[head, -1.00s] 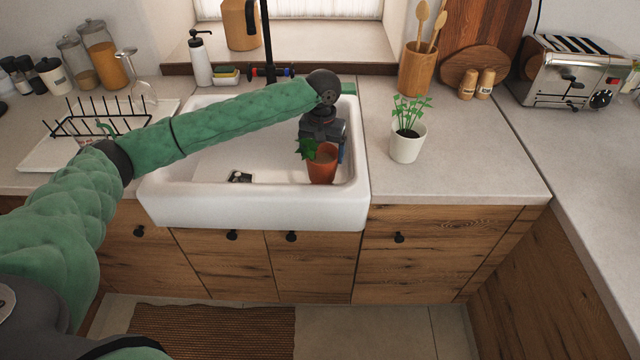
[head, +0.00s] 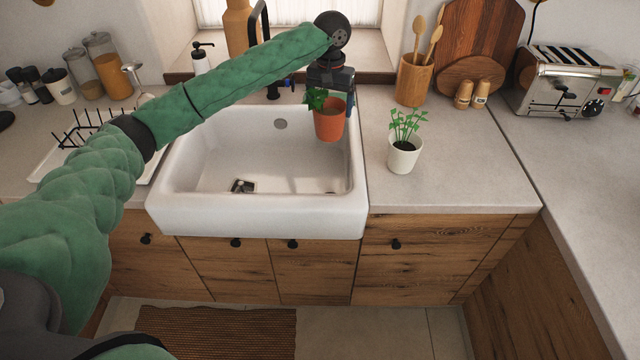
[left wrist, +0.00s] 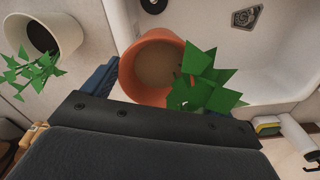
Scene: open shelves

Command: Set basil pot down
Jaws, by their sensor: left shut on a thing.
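The basil pot, a terracotta pot (head: 329,124) with green leaves (head: 315,99), hangs over the right back part of the white sink (head: 255,223). My left gripper (head: 331,104) is shut on this pot. In the left wrist view the orange pot (left wrist: 130,78) sits at the gripper, with a blue finger (left wrist: 96,76) beside it. The leaves (left wrist: 210,85) partly cover the pot and the far finger. My right gripper is in neither view.
A white pot with a green herb (head: 404,158) stands on the counter (head: 460,180) right of the sink. Behind it are a wooden utensil holder (head: 414,82), two small shakers and a toaster (head: 565,85). The counter in front of the herb is clear. A dish rack (head: 95,130) stands left.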

